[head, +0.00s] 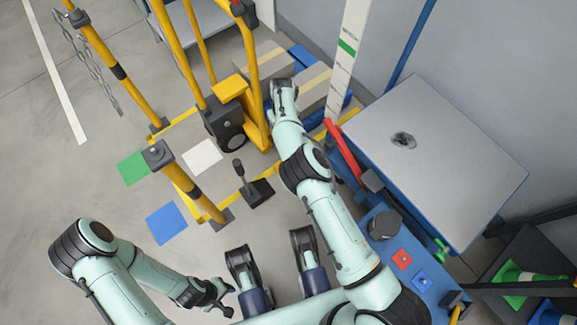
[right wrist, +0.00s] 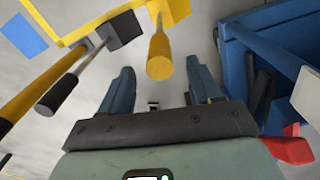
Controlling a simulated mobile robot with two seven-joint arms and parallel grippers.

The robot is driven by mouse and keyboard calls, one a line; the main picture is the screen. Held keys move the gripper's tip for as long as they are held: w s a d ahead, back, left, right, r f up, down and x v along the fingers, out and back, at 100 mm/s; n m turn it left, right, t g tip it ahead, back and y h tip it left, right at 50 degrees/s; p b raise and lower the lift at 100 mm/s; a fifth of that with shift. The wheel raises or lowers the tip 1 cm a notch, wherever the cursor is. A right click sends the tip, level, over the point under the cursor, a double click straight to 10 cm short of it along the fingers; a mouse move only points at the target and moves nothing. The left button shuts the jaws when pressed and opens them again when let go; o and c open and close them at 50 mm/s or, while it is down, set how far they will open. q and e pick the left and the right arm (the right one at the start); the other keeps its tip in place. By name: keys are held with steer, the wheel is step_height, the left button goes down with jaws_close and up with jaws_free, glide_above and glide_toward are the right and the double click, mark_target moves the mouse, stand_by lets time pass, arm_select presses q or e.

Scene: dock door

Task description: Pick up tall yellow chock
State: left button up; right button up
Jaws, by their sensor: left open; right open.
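The tall yellow chock stands upright in the right wrist view, its round yellow post (right wrist: 159,58) rising toward the camera from a yellow base (right wrist: 172,10). My right gripper (right wrist: 158,70) is open, with one blue finger on each side of the post's near end in the picture. I cannot tell how far the fingertips are above it. In the head view, what appears to be its yellow base (head: 257,134) shows left of my right arm; the right gripper's fingers are hidden there. My left gripper (head: 222,299) is open and empty at the lower left, far from it.
A black block with a lever (head: 259,191) stands close by on the floor. A yellow post (head: 190,190) is to its left. A grey-topped blue cart (head: 450,145) and a red bar (head: 343,150) are right of my right arm.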

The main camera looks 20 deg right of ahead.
step_height(320, 180, down, 3)
steer(key=shift+f, duration=0.15)
jaws_close()
stand_by(1.4)
steer(key=shift+w+r, duration=0.1)
steer(key=shift+r, duration=0.15)
